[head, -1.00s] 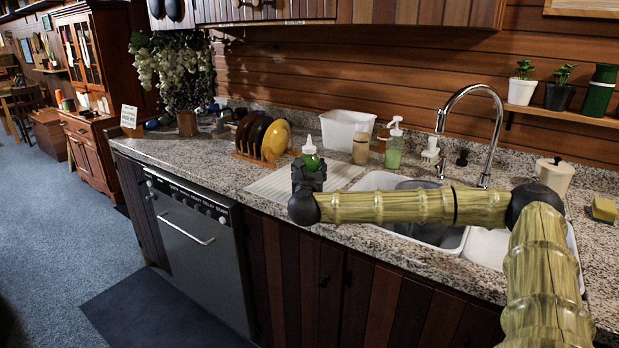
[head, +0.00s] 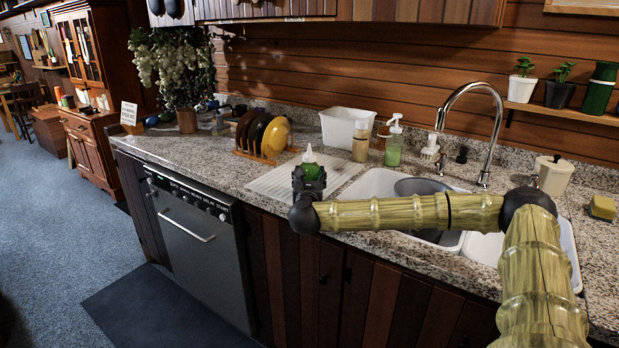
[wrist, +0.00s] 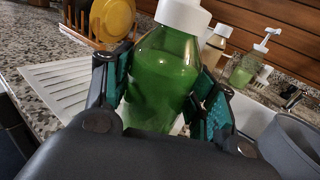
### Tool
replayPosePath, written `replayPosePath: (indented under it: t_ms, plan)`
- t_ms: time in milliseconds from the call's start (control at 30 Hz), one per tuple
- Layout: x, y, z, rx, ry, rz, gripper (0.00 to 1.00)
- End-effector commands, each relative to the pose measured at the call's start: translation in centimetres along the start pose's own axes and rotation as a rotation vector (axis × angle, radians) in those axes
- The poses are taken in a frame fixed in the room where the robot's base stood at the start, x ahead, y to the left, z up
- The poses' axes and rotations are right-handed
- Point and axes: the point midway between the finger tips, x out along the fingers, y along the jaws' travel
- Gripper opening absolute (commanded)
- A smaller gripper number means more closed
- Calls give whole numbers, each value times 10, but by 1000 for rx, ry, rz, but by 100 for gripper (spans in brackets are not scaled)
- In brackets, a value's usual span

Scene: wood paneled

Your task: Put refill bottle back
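The refill bottle is a green bottle with a white nozzle cap, seen in the head view (head: 311,171) and large in the wrist view (wrist: 163,75). It stands upright between the two finger pads of my gripper (wrist: 160,92), which press against its sides. In the head view my gripper (head: 308,180) is at the front of the counter, by the white ribbed drainboard (head: 272,183). The lower part of the bottle is hidden by my gripper, so I cannot tell whether it touches a surface.
A rack of plates (head: 275,137) stands behind left. A white tub (head: 345,125), an amber bottle (head: 361,142) and a green soap pump bottle (head: 394,147) stand along the back. The sink (head: 379,184) and faucet (head: 497,122) are right. The counter left of the rack (head: 190,150) is mostly clear.

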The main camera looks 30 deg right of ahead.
Motion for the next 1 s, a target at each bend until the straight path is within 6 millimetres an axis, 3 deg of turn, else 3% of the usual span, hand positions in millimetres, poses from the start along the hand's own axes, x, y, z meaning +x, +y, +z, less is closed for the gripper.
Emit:
replayPosePath:
  t_ms: [33,100,567,1000]
  plan:
    - [0,0,0,0,0,0,67]
    - [0,0,0,0,1,0,77]
    - [0,0,5,0,1,0,77]
    - [-75,0,1,1,-1,2,77]
